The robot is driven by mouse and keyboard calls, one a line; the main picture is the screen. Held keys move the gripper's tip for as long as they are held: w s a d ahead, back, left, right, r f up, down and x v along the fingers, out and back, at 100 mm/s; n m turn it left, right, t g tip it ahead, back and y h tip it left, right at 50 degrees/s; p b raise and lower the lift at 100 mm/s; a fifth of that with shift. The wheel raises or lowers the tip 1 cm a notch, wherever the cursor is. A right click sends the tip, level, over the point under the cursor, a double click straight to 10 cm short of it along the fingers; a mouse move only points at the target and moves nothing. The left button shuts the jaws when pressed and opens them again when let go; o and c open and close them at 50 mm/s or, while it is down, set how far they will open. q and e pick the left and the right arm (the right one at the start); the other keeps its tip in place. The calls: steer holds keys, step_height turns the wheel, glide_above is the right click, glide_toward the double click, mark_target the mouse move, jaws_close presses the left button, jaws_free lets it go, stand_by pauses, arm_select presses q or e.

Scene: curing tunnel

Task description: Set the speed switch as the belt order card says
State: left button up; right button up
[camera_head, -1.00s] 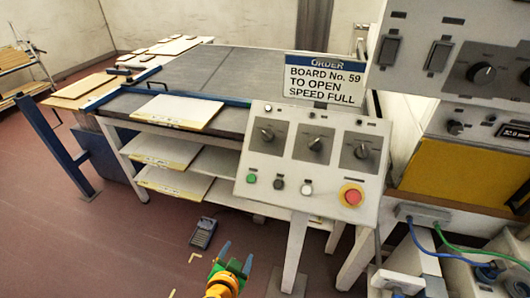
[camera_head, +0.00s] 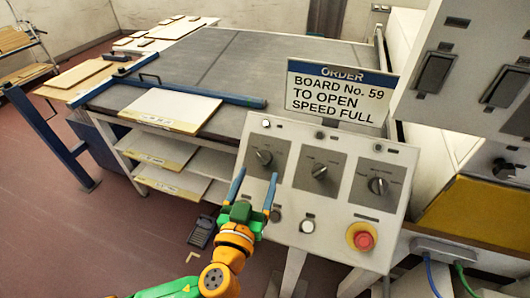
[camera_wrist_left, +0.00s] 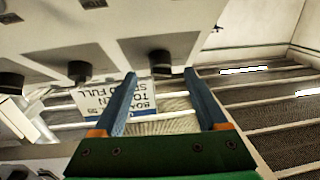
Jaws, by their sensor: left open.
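The order card (camera_head: 338,92) stands above the control panel and reads "ORDER BOARD No. 59 TO OPEN SPEED FULL". The sloped panel (camera_head: 335,215) carries a row of three black rotary knobs: left (camera_head: 264,157), middle (camera_head: 319,171) and right (camera_head: 378,185). Their labels are too small to read, so I cannot tell which is the speed switch. My left gripper (camera_head: 254,192) is open and empty in front of the panel's left part, below the left knob. In the left wrist view its blue fingers (camera_wrist_left: 163,100) are apart, with a knob (camera_wrist_left: 160,62) beyond the gap. My right gripper is not in view.
Below the knobs are a white button (camera_head: 307,226) and a red emergency button (camera_head: 362,237) on a yellow ring. A cabinet with black switches (camera_head: 434,78) stands at right. The belt table (camera_head: 240,60) with a board (camera_head: 172,108) lies behind, left.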

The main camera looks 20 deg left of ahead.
mark_target(263, 161)
arm_select(q)
steer(key=shift+w+a+r+p, duration=0.1)
steer(key=shift+w+r+p, duration=0.5)
steer(key=shift+w, duration=0.35)
steer(key=shift+w+f, duration=0.3)
steer(key=shift+w, duration=0.65)
steer(key=shift+w+f, duration=0.25)
steer(key=shift+w, duration=0.05)
steer(key=shift+s+r, duration=0.1)
steer(key=shift+s, duration=0.1)
steer(key=c, duration=0.5)
jaws_close()
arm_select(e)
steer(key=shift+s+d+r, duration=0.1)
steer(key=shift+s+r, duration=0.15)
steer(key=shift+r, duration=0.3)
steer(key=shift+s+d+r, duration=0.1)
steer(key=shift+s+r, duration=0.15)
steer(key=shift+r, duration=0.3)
